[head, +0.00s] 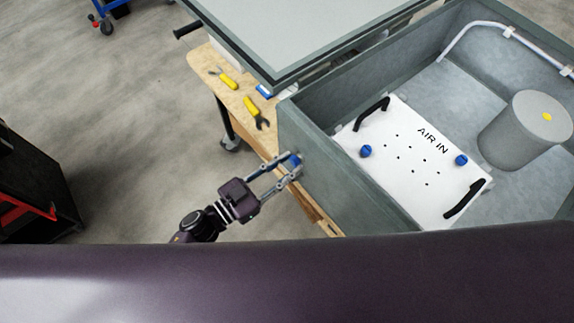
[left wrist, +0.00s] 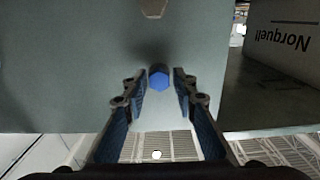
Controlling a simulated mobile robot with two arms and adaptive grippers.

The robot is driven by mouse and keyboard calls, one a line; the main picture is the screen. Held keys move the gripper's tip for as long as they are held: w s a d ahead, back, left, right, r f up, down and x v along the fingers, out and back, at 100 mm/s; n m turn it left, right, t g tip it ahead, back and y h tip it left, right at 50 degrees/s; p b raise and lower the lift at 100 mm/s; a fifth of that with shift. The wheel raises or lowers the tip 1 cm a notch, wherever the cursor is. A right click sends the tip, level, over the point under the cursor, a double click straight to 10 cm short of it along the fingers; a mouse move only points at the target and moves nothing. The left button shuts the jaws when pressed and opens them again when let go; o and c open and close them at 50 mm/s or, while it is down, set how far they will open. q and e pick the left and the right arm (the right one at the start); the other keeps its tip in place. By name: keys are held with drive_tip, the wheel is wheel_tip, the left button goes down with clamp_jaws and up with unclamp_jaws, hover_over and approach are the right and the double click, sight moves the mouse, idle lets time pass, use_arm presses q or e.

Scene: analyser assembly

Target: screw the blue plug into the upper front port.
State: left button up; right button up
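The blue plug (head: 295,159) is at the outer face of the grey analyser case wall (head: 330,185). In the left wrist view the plug (left wrist: 158,77) shows as a blue hexagonal end between the fingertips, against the grey wall (left wrist: 70,70). My left gripper (head: 287,168) reaches the wall with a finger on either side of the plug. In the left wrist view the gripper (left wrist: 161,82) shows narrow gaps between fingers and plug. The plug's inner end and its seating in a port are hidden. My right gripper is not in view.
A pale angular opening (left wrist: 153,7) shows in the wall. Inside the case are a white "AIR IN" panel (head: 400,138) with black handles and blue knobs, and a grey cylinder (head: 520,130). Tools (head: 257,112) lie on the wooden bench (head: 235,100). Floor left of the gripper is clear.

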use_arm(q)
drive_tip(key=shift+o, duration=0.2)
drive_tip(key=shift+r+p, duration=0.1)
drive_tip(key=shift+p, duration=0.2)
drive_tip(key=n+p, duration=0.2)
drive_tip(key=n, duration=0.1)
drive_tip(key=n+p, duration=0.1)
drive_tip(key=n, duration=0.1)
drive_tip(key=shift+s+r+n+p, duration=0.1)
drive_tip(key=shift+r+n+p, duration=0.1)
drive_tip(key=shift+n+p, duration=0.55)
drive_tip(key=shift+n, duration=0.75)
drive_tip(key=n, duration=0.9)
drive_tip(key=shift+d+f, duration=0.1)
drive_tip(key=shift+f, duration=0.15)
drive_tip(key=n, duration=0.4)
drive_tip(key=shift+s+b, duration=0.1)
drive_tip(key=shift+b, duration=0.2)
drive_tip(key=n, duration=0.3)
drive_tip(key=shift+r, duration=0.1)
